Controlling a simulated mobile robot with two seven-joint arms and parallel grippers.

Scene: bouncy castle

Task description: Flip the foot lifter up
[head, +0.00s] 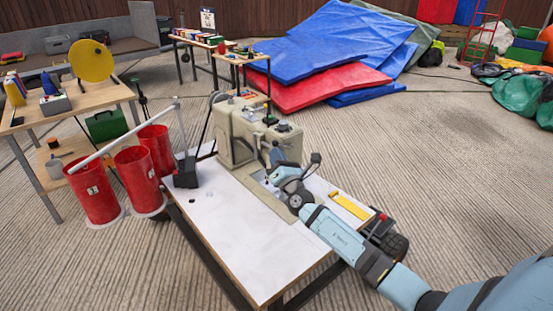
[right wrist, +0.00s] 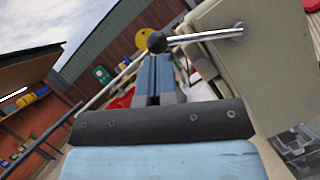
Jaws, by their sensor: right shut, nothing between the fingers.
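A beige sewing machine (head: 235,130) stands on a white-topped table (head: 232,232) in the head view. Its side fills the right of the right wrist view (right wrist: 285,75). The foot lifter (right wrist: 205,36) is a thin metal lever with a black ball knob; it sticks out from the machine, across the upper middle of the wrist view. My right gripper (right wrist: 158,62) is shut and empty, its blue-grey fingertips just below the knob in that picture. I cannot tell whether they touch the lever. In the head view my right gripper (head: 276,157) is beside the machine and hides the lever. My left gripper is not seen.
A yellow strip (head: 349,206) lies on the tabletop near my right arm. Blue and red folded sheets (head: 335,55) lie behind. The front left of the tabletop is mostly clear.

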